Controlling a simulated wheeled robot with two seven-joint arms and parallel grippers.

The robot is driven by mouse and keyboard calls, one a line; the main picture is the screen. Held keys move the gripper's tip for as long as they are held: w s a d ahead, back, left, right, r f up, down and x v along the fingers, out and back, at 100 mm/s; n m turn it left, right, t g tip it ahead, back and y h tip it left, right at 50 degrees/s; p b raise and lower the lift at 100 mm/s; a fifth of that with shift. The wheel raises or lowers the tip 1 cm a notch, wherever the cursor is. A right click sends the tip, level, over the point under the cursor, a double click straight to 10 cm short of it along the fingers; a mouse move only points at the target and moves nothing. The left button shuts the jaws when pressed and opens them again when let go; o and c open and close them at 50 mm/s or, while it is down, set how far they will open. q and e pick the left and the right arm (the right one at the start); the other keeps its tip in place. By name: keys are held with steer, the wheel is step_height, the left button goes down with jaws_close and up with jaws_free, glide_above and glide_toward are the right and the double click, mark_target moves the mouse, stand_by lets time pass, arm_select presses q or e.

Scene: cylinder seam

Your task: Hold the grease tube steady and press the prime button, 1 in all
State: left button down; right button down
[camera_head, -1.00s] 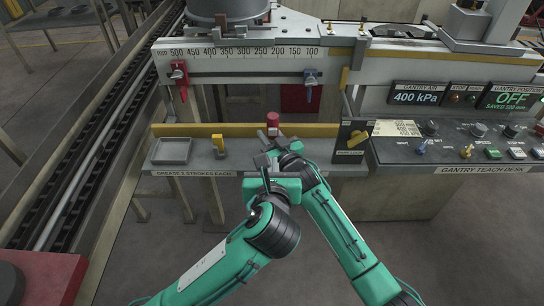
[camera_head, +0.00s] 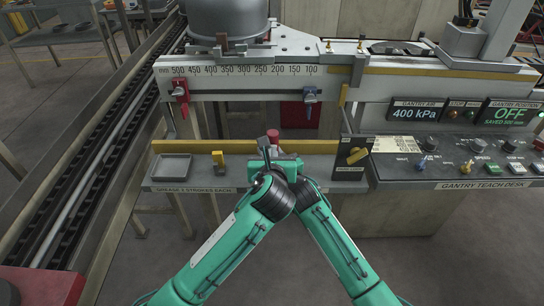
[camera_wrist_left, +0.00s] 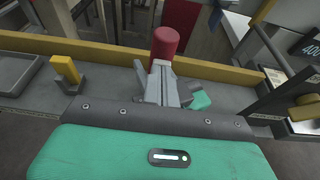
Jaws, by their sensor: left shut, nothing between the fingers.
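The red upright cylinder (camera_head: 273,137), which looks like the grease tube, stands at the shelf's back rail; its lower part is hidden by my grippers. It shows larger in the left wrist view (camera_wrist_left: 165,42). My left gripper (camera_head: 264,149) is shut and empty, its fingers (camera_wrist_left: 160,80) just in front of the red cylinder; I cannot tell whether they touch it. My right gripper (camera_head: 291,162) is close beside it on the right, mostly hidden; a green part of it shows in the left wrist view. I cannot make out a prime button.
The grey shelf (camera_head: 200,177) has a yellow back rail (camera_head: 190,147), a shallow tray (camera_head: 171,168) and a yellow block (camera_head: 218,158) left of my grippers. A dark panel with a yellow knob (camera_head: 355,155) and the teach desk (camera_head: 460,170) stand at the right.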

arm_select(q)
steer(key=shift+w, duration=0.1)
arm_select(e)
steer(key=c, duration=2.2)
jaws_free()
arm_select(q)
steer(key=shift+w, duration=0.9)
arm_select(e)
steer(key=c, duration=2.2)
jaws_free()
arm_select(q)
steer(key=shift+s, duration=0.1)
arm_select(e)
steer(key=c, duration=2.2)
jaws_free()
steer(key=shift+s, duration=0.1)
steer(key=c, duration=2.2)
jaws_free()
steer(key=shift+f, duration=0.1)
arm_select(q)
steer(key=v, duration=1.4)
steer(key=shift+f, duration=0.4)
